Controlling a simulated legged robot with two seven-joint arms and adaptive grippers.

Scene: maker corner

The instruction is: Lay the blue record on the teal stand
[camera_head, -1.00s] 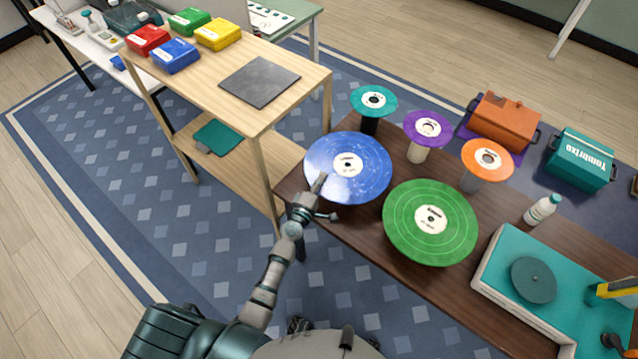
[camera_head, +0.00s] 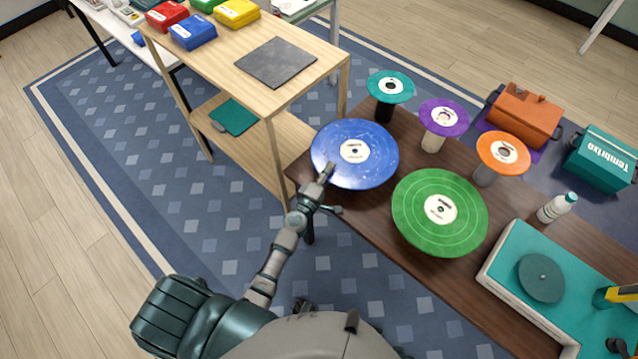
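The blue record (camera_head: 376,173), with a white label, shows near the middle and overhangs the left edge of the dark wooden table; what bears it is hidden. The teal stand (camera_head: 372,88) has a round teal top with a white ring and a dark post; it stands behind the record, and its top is bare. My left gripper (camera_head: 335,190) is at the record's near-left edge. Its fingers are spread, one tip overlapping the record in the picture and the other pointing right below the rim. I cannot tell whether they touch it. My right gripper is not in view.
A green record (camera_head: 415,225) lies to the right of the blue one. A purple stand (camera_head: 460,127) and an orange stand (camera_head: 515,165) stand behind it. A teal turntable (camera_head: 515,245) and a bottle (camera_head: 555,208) are on the right. A taller wooden shelf unit (camera_head: 320,45) stands left.

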